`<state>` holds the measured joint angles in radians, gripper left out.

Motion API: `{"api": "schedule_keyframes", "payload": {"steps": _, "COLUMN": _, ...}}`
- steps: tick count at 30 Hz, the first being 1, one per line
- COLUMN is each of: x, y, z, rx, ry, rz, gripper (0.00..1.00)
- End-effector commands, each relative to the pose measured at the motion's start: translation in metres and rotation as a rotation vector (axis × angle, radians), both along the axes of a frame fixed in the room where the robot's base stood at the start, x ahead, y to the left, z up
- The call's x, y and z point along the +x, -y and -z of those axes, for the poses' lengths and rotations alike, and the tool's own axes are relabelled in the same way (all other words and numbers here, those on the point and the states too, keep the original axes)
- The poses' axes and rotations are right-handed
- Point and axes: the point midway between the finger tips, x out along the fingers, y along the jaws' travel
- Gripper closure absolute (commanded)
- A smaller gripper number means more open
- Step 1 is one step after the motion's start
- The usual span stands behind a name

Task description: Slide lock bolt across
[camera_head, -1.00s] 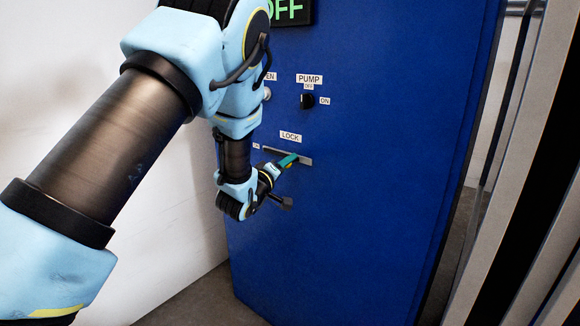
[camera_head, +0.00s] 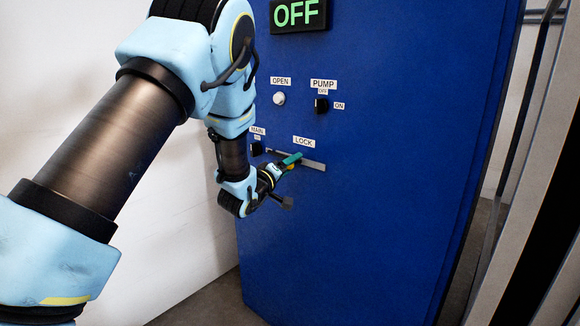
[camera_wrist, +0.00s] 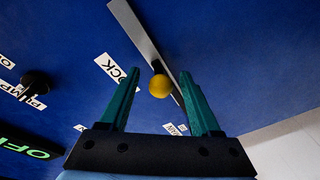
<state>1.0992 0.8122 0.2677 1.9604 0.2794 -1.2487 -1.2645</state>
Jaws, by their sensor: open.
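The lock slot (camera_head: 314,165) is a grey strip under the LOCK label (camera_head: 304,141) on the blue panel. In the wrist view the strip (camera_wrist: 133,27) runs at a slant, and a yellow round bolt knob (camera_wrist: 159,86) sits on it over a dark part of the slot. My gripper (camera_head: 294,159) is at the slot in the head view. In the wrist view its two green fingers (camera_wrist: 160,82) are open, with the knob between them in the picture. I cannot tell whether either finger touches the knob.
The blue panel (camera_head: 350,220) also carries a white OPEN button (camera_head: 279,98), a black PUMP knob (camera_head: 321,105), a dark MAIN switch (camera_head: 257,148) and a green OFF display (camera_head: 298,14). A white wall (camera_head: 190,240) stands at left, and grey posts (camera_head: 520,200) at right.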

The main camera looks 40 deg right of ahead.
Motion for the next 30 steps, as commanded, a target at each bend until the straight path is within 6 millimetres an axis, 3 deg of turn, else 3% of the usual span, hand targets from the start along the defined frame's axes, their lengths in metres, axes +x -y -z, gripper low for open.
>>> {"api": "schedule_keyframes", "payload": {"steps": 8, "x": -0.002, "y": -0.009, "z": 0.000, "rx": -0.001, "ry": 0.000, "rz": -0.002, "gripper": 0.36}}
{"api": "schedule_keyframes", "payload": {"steps": 21, "x": -0.033, "y": -0.082, "z": 0.001, "rx": -0.001, "ry": -0.001, "rz": -0.002, "gripper": 0.36}}
{"api": "schedule_keyframes", "payload": {"steps": 30, "x": -0.041, "y": -0.100, "z": 0.000, "rx": 0.000, "ry": 0.001, "rz": 0.001, "gripper": 0.36}}
